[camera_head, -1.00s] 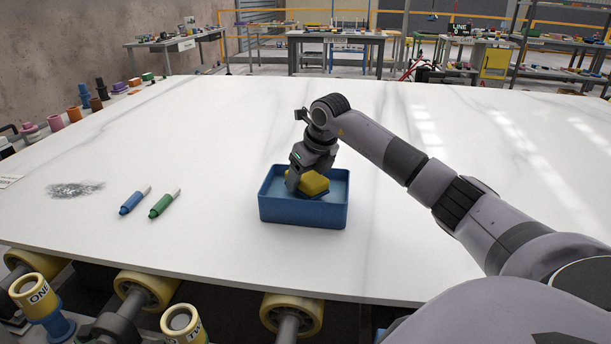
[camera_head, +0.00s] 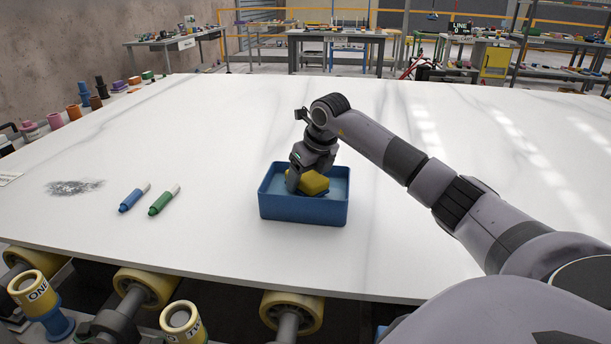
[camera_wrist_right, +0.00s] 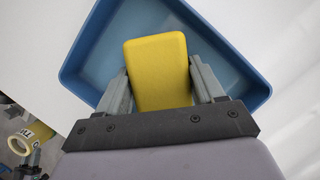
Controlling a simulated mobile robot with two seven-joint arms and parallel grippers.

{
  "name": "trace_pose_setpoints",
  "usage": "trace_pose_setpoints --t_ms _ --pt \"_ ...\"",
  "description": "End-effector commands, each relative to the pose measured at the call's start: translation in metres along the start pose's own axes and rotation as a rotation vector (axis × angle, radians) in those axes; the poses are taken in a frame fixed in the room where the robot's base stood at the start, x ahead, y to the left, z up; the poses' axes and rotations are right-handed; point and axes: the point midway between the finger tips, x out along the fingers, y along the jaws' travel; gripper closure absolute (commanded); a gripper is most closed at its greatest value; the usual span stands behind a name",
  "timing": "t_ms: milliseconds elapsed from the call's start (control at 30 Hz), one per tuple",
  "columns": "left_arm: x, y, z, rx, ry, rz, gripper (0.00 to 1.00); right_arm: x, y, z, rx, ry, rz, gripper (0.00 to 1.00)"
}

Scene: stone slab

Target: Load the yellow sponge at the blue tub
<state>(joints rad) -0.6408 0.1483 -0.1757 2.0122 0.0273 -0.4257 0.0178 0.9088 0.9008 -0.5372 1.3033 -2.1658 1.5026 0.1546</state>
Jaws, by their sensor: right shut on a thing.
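The blue tub (camera_head: 304,209) stands on the white slab in front of my right arm. My right gripper (camera_head: 297,184) reaches down into the tub and is shut on the yellow sponge (camera_head: 314,182). In the right wrist view the sponge (camera_wrist_right: 158,72) sits between the two fingers of the gripper (camera_wrist_right: 162,88), with the tub (camera_wrist_right: 88,62) around it. Whether the sponge touches the tub floor I cannot tell. My left gripper is not in view.
A blue marker (camera_head: 133,198) and a green marker (camera_head: 163,201) lie left of the tub. A dark smudge (camera_head: 75,187) marks the slab farther left. Several small coloured items line the slab's left edge. The slab behind the tub is clear.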

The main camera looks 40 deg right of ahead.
Motion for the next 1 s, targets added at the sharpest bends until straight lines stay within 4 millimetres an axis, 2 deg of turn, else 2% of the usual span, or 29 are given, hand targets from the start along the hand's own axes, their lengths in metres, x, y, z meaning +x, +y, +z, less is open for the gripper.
trace_pose_setpoints --t_ms 1000 --pt "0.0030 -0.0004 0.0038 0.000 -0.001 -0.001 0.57 0.0088 -0.0002 -0.0041 0.000 0.003 -0.001 0.57"
